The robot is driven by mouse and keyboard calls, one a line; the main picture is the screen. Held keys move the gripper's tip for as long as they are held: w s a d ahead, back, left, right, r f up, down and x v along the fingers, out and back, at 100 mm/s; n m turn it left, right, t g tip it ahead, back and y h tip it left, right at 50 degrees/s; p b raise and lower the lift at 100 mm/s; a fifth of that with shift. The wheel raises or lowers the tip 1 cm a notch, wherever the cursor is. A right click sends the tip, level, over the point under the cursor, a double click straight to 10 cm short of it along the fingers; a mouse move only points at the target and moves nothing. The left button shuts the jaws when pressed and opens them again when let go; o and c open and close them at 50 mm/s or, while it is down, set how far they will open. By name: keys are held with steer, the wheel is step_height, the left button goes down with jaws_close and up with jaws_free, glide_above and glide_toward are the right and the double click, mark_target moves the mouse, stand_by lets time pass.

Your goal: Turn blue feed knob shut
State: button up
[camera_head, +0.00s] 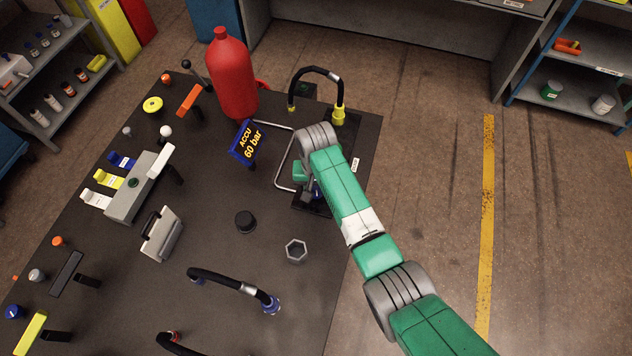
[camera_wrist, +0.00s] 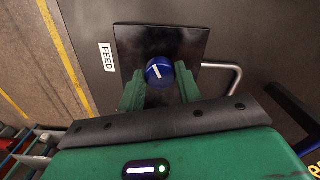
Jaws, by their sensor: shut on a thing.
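The blue feed knob (camera_wrist: 159,71) is round with a white pointer line and sits on a dark square plate (camera_wrist: 190,37) beside a white FEED label (camera_wrist: 107,57). In the wrist view my gripper (camera_wrist: 159,84) has one green finger on each side of the knob and is shut on it. The pointer line runs slightly tilted across the knob top. In the head view my arm comes in from the lower right, and my gripper (camera_head: 304,178) is at the plate near the table's right edge. There the knob is mostly hidden by my arm.
A bent metal bar (camera_head: 279,172) stands beside the plate. A blue "ACCU 60 bar" sign (camera_head: 248,142), a red cylinder (camera_head: 232,80) and a black hose with yellow ends (camera_head: 338,115) stand nearby. A hex socket (camera_head: 296,251) is nearer the front. Open floor lies right of the table.

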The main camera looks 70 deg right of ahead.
mark_target(316, 190)
steer(key=n+p, duration=0.2)
steer(key=n, duration=0.4)
steer(key=shift+r+n+p, duration=0.15)
steer(key=shift+n+p, duration=0.15)
steer(key=shift+p, duration=0.1)
steer(key=n+p, duration=0.1)
steer(key=n, duration=0.5)
steer(key=shift+d, duration=0.1)
steer(key=shift+n, duration=0.4)
steer(key=o, duration=1)
step_height(316, 190, up, 8)
steer(key=shift+f+p, duration=0.2)
steer(key=shift+p, duration=0.75)
